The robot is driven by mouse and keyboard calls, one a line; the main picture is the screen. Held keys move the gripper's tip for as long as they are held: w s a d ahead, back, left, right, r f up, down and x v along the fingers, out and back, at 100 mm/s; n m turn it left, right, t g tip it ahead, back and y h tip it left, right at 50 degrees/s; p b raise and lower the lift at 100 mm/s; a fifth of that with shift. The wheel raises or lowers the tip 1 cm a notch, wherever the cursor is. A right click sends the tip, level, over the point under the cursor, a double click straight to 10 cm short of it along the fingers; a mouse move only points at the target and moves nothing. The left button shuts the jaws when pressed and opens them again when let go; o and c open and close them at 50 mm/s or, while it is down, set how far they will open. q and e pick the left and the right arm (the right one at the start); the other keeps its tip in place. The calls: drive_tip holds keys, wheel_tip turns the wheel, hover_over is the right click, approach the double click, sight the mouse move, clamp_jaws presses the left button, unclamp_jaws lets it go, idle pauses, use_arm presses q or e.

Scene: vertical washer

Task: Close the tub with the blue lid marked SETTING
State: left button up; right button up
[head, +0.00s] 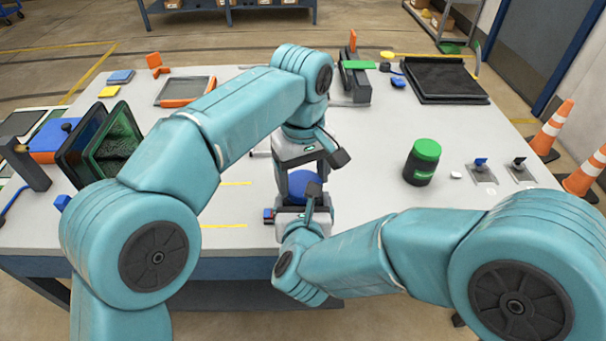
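A round blue lid (304,184) shows in the head view near the table's front middle, between my two grippers. No marking can be read on it, and my grippers hide whatever is under it. My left gripper (310,166) points down just above and around the blue lid. I cannot tell whether it touches or grips it. My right gripper (292,212) is low, right in front of the lid, and its fingers are partly hidden. A dark jar (419,170) with a green lid (427,149) stands upright to the right, apart from both grippers.
Small metal plates with blue and black knobs (481,170) lie at the table's right edge. A black tray (445,80) is back right, and a grey-and-green device (357,78) back centre. Dark open cases (112,143) stand at left.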

use_arm(q)
drive_tip(key=m, duration=0.5)
drive_tip(key=shift+m, duration=0.4)
drive_tip(key=m, duration=0.5)
drive_tip(key=shift+m, duration=0.4)
drive_tip(key=o, duration=1.2)
drive_tip(key=shift+c, duration=0.2)
drive_tip(key=shift+r, duration=0.1)
wheel_tip(320, 180, up, 7)
drive_tip(key=shift+r, duration=0.15)
